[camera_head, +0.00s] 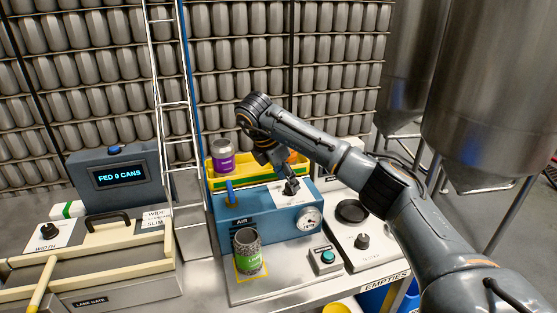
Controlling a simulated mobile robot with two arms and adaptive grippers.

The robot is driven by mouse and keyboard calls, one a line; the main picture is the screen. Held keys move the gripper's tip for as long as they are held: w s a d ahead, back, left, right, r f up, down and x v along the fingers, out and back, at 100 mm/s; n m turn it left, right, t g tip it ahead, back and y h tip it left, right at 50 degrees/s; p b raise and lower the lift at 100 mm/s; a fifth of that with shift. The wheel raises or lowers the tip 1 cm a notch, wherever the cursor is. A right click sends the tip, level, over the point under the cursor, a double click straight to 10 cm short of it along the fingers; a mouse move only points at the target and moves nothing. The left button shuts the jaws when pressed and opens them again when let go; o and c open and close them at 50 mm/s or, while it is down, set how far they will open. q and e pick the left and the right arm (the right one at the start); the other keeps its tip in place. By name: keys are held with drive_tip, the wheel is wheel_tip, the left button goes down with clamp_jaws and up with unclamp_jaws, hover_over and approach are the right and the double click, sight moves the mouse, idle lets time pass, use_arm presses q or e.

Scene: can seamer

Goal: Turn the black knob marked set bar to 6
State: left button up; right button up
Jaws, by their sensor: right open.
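A blue box (258,222) marked AIR stands on the metal bench. On its top is a small white plate (304,190) with a black knob (291,187); its lettering and pointer are too small to read. A round white gauge (309,220) is on the box's front; its reading cannot be made out. My right gripper (284,175) is open and points down at the black knob, right at or just above it. Whether the fingers touch the knob cannot be told. My left gripper is not in view.
A blue lever (230,192) stands on the box's left. A green-labelled can (248,252) stands in front, with a teal button (327,257) beside it. Another black knob (362,241) is on the white panel at right. A yellow tray (223,178) with jars is behind.

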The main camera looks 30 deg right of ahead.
drive_tip(key=v, duration=1)
drive_tip(key=shift+s, duration=0.1)
